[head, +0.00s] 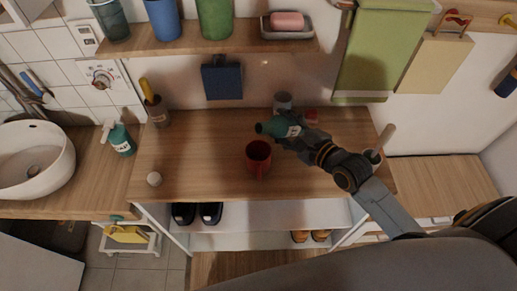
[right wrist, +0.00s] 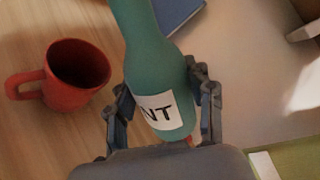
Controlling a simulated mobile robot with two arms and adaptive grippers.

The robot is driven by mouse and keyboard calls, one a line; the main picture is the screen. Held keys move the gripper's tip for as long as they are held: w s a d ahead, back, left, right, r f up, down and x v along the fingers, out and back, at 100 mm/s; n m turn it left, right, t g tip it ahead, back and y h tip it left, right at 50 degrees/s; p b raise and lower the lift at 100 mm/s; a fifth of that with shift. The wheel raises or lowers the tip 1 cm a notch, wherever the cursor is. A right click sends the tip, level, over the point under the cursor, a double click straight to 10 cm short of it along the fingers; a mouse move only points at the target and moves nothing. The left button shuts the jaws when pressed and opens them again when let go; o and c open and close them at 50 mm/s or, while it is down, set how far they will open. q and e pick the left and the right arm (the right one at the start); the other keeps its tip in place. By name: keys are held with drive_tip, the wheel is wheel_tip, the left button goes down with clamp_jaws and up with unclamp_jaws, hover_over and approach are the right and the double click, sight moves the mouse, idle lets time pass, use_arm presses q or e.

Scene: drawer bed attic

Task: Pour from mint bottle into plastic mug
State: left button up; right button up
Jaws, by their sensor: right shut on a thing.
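The mint bottle (head: 280,128) is teal with a white label and lies tilted in my right gripper (head: 297,137), its neck pointing left in the head view. In the right wrist view the bottle (right wrist: 152,55) sits between both fingers of my right gripper (right wrist: 165,105), which is shut on it; the label shows "NT". No liquid is visible. My left gripper is not in view.
A grey can (head: 282,102) stands behind the bottle. A shelf (head: 190,46) with cups overhangs the back. The counter left of the mug is clear.

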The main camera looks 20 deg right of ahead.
drive_tip(key=shift+d+f+n+h+b, duration=0.1)
drive_tip(key=shift+f+n+h+b, duration=0.2)
drive_tip(key=shift+f+n+b, duration=0.9)
idle(1.5)
drive_tip(key=shift+w+d+r+n+h+p, duration=0.1)
drive_tip(key=shift+d+r+n+h+p, duration=0.1)
drive_tip(key=shift+n+h+p, duration=0.55)
idle(3.7)
drive_tip(key=shift+a+f+m+y+b, duration=0.1)
drive_tip(key=shift+m+y+b, duration=0.45)
drive_tip(key=shift+m+b, duration=0.5)
drive_tip(key=r+p, duration=0.1)
drive_tip(key=p, duration=0.1)
drive_tip(key=r+m+y+p, duration=0.1)
drive_tip(key=r, duration=0.1)
drive_tip(key=shift+a+m+p, duration=0.2)
drive_tip(key=shift+m+p, duration=0.1)
drive_tip(key=shift+p, duration=0.05)
drive_tip(key=shift+f+m, duration=0.3)
drive_tip(key=shift+f, duration=0.2)
